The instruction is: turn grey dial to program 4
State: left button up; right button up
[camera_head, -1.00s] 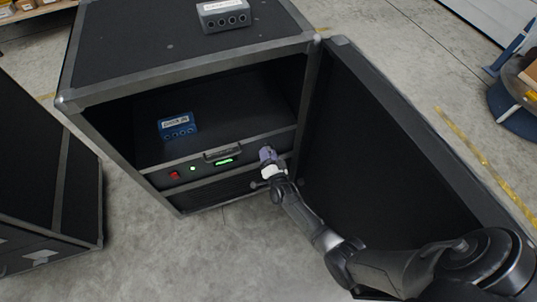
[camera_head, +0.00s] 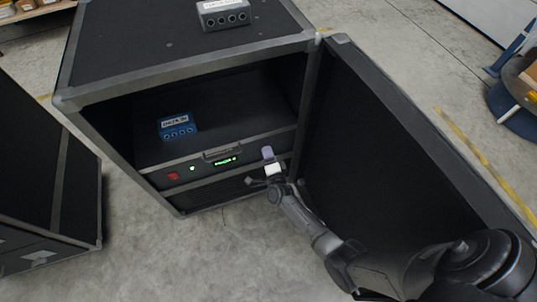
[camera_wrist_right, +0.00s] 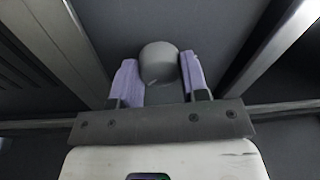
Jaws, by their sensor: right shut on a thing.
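The grey dial (camera_wrist_right: 158,63) is a round knob on the dark front panel, seen between the two purple fingers in the right wrist view. My right gripper (camera_head: 268,153) is shut on it, one finger on each side. My left gripper is not in view.
A red switch (camera_head: 173,176) and a green light (camera_head: 192,168) sit further left on the panel. A blue box (camera_head: 178,127) with sockets stands inside the case above. A grey box (camera_head: 223,14) lies on top. The open door (camera_head: 395,150) stands close on the right.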

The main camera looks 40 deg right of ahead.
dwell(0.4)
jog(key=o, duration=0.9)
jog(key=shift+s, duration=0.1)
jog(key=p+v, duration=0.4)
jog(key=v, duration=0.9)
jog(key=shift+s+a, duration=0.15)
jog(key=shift+s, duration=0.15)
